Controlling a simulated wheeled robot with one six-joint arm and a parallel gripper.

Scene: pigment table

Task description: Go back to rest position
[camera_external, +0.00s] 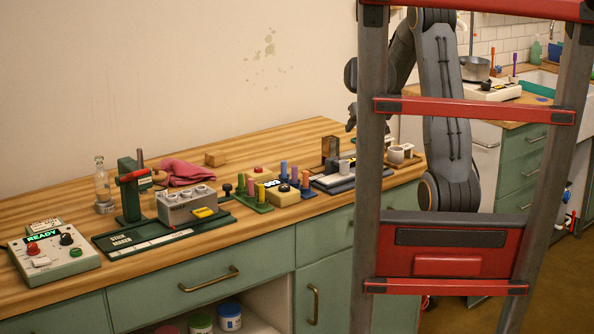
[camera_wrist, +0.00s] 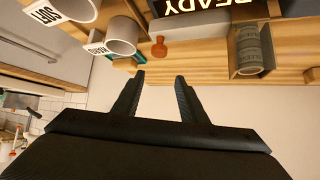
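My gripper (camera_wrist: 160,78) shows in the wrist view with its two dark fingers apart and nothing between them. In that view the picture is upside down, and the fingers point toward the wooden worktop, with a bare pale wall behind them. In the external view my grey arm is folded behind a ladder, and the gripper (camera_external: 351,118) is partly hidden by the ladder's left post. It is above the right end of the worktop (camera_external: 90,277), apart from the things on it.
A red-runged ladder (camera_external: 450,249) stands in front of my arm in the external view. The worktop carries a READY control box (camera_external: 55,262), a green stick maker (camera_external: 130,240), coloured pegs and a pink cloth (camera_external: 188,172). White cups (camera_wrist: 122,36) show close in the wrist view.

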